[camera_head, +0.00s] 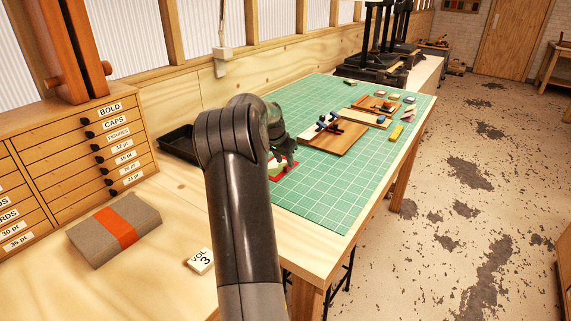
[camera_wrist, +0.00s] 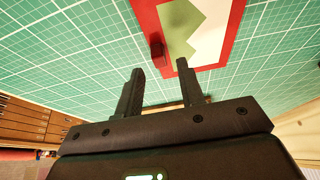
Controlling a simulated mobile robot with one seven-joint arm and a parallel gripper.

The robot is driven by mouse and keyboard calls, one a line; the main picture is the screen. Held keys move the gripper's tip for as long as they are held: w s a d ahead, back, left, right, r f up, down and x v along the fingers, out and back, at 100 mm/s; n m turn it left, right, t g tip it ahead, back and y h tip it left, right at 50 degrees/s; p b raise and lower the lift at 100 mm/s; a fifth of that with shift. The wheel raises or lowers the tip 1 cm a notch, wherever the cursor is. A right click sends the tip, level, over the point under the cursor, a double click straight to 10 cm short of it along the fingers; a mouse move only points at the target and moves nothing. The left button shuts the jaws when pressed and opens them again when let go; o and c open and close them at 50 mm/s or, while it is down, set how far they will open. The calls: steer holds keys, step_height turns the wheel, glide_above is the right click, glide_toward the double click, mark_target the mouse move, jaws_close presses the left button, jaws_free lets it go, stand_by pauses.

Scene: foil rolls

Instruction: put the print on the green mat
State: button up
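The print is a red-bordered sheet (camera_wrist: 208,38) with pale green and white shapes, at the top of the wrist view. In the head view the print (camera_head: 287,172) shows partly behind my arm, over the near left part of the green mat (camera_head: 330,208). A small dark red block or tab stands at the print's edge in the wrist view. My gripper (camera_wrist: 160,66) is open, its two dark fingers apart and pointing at the print's edge near this tab. I cannot tell whether they touch it. The mat also fills much of the wrist view (camera_wrist: 60,55).
A wooden board (camera_head: 345,138) with small tools lies on the mat, with several small items beyond it. The mat's front part is clear.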

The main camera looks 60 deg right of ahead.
steer(key=v, duration=1)
steer(key=a+r+n+t+y, duration=0.1)
steer(key=a+r+n, duration=0.2)
steer(key=a, duration=0.8)
steer(key=a+r+n+t, duration=0.2)
steer(key=a+n, duration=0.1)
steer(key=a, duration=0.8)
steer(key=a+r+n+t+y, duration=0.1)
steer(key=a+r+n, duration=0.15)
steer(key=a, duration=0.85)
steer(key=s+a+f+n+y, duration=0.1)
steer(key=s+a+f+n, duration=0.1)
steer(key=s+a+n, duration=0.2)
steer(key=s+a+f+n+t+y, duration=0.1)
steer(key=s+a+n, duration=0.4)
steer(key=s+a, duration=0.6)
steer(key=a+f, duration=0.1)
steer(key=a, duration=0.7)
steer(key=shift+s+a+f+t, duration=0.2)
steer(key=shift+s+f+t, duration=0.05)
steer(key=shift+f+t, duration=0.1)
